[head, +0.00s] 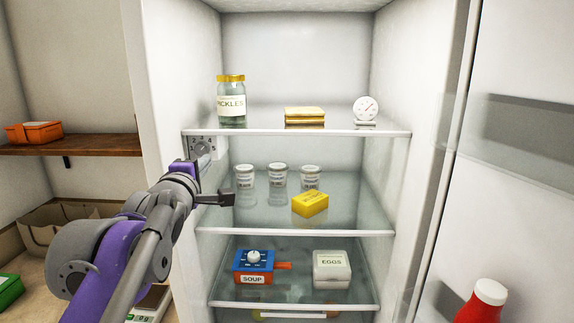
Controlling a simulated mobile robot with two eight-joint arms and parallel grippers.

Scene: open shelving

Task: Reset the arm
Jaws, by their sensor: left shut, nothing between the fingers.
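My left arm comes in from the lower left in purple and grey. My left gripper (228,198) is shut and empty at the left side of the open fridge, in front of the middle shelf. It is apart from the yellow box and appears near the left jars. My right gripper is not in view.
The top shelf (330,131) holds a pickles jar (231,104), a yellow stack (304,117) and a white dial (366,110). The middle shelf has several small jars (277,177) and a yellow box (310,204). Below are a soup container (253,279) and an eggs box (331,270).

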